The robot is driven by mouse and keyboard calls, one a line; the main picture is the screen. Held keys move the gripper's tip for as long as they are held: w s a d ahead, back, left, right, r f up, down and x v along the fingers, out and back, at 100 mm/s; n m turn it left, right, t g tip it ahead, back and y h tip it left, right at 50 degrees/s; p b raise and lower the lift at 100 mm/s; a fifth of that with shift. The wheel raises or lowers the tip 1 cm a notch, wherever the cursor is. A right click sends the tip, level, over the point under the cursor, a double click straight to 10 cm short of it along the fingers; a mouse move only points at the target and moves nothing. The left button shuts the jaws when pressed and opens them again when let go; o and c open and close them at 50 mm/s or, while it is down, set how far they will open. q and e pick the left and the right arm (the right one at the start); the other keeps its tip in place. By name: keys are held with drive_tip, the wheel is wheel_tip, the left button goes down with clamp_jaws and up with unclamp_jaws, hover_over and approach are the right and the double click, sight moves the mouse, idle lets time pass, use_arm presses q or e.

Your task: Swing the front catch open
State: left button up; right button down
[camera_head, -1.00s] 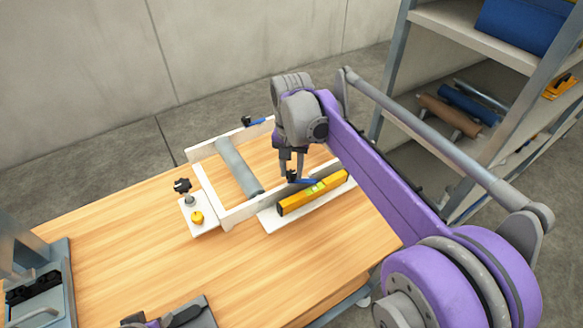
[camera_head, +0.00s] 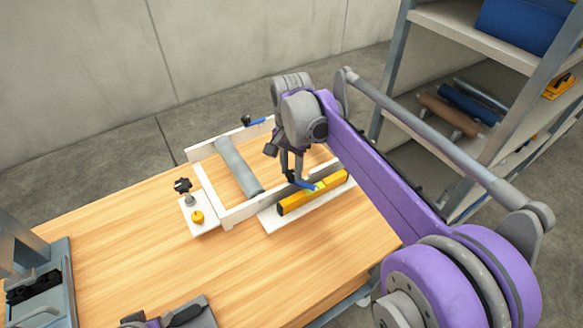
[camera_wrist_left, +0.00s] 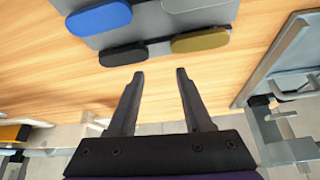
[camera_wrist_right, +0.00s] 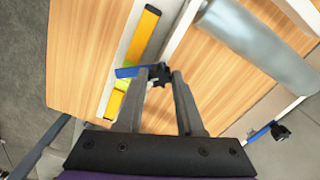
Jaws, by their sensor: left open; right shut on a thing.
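The front catch (camera_head: 306,186), a blue lever with a black block at its pivot, sits on the near rail of a white frame (camera_head: 236,215), beside a yellow level. My right gripper (camera_head: 294,180) reaches down from above and is shut on the catch. In the right wrist view the black block lies between the fingertips, and the blue lever (camera_wrist_right: 127,72) sticks out to the left over the level. The fingers hide part of the catch. My left gripper (camera_wrist_left: 160,73) is open and empty above the wooden table, well away from the catch.
The yellow level (camera_head: 325,190) lies on a white strip close to the catch. A grey roller (camera_head: 238,167) spans the frame. Another blue catch (camera_head: 257,122) is at the far rail. A black knob (camera_head: 182,185) stands left of the frame.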

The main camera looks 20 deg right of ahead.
sight(291, 173)
drive_tip(key=c, duration=0.5)
unclamp_jaws()
drive_tip(key=shift+c, duration=0.2)
drive_tip(key=shift+r, duration=0.15)
wheel_tip(291, 173, up, 11)
drive_tip(key=shift+f+p, duration=0.2)
drive_tip(key=shift+p, duration=0.2)
drive_tip(key=s+a+f+n+t, duration=0.2)
drive_tip(key=s+f+n, duration=0.4)
drive_tip(key=s+f, duration=0.3)
drive_tip(key=s+a+f+n+t, duration=0.2)
drive_tip(key=s+f+n, duration=0.4)
drive_tip(key=s+f, duration=0.3)
drive_tip(key=shift+s+a+f+t, duration=0.15)
drive_tip(key=shift+s+f+t, duration=0.25)
drive_tip(key=shift+f+t, duration=0.4)
